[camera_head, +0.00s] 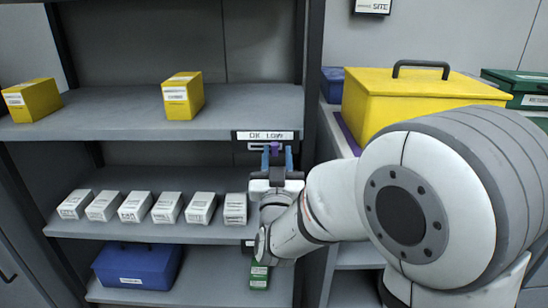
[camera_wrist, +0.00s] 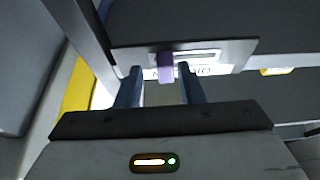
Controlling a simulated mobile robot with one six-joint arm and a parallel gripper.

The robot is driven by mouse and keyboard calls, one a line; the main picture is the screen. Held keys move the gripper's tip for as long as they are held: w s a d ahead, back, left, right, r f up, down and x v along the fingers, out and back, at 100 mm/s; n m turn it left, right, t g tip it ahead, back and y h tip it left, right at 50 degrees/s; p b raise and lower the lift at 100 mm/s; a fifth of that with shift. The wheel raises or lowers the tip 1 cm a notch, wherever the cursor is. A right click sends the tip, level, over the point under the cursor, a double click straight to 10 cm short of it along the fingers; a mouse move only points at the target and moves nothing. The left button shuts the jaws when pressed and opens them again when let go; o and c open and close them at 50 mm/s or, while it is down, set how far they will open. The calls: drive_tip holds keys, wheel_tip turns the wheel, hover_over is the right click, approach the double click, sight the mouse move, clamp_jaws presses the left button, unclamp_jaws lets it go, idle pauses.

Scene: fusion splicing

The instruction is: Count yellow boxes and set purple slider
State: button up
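Two small yellow boxes, one at the left (camera_head: 32,101) and one near the middle (camera_head: 183,97), sit apart on the upper shelf in the head view. The purple slider (camera_head: 274,147) is on the labelled strip at that shelf's front edge, by the "OK LOW" label (camera_head: 265,135). In the wrist view the slider (camera_wrist: 166,68) stands out from a pale slot. My gripper (camera_head: 277,157) is at the slider; its blue fingers also show in the wrist view (camera_wrist: 162,77). They are open, one on either side of the slider, with visible gaps. Contact is not visible.
Several white boxes (camera_head: 135,207) line the middle shelf (camera_head: 160,232). A blue bin (camera_head: 138,266) and a green box (camera_head: 259,276) are below. A large yellow handled case (camera_head: 410,95) and a dark green case (camera_head: 520,82) stand right of the shelf post (camera_head: 314,80).

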drive_tip(key=shift+a, duration=0.1)
drive_tip(key=shift+s, duration=0.2)
drive_tip(key=b+v, duration=0.3)
drive_tip(key=v, duration=0.4)
drive_tip(key=shift+s+f, duration=0.2)
drive_tip(key=shift+r, duration=0.1)
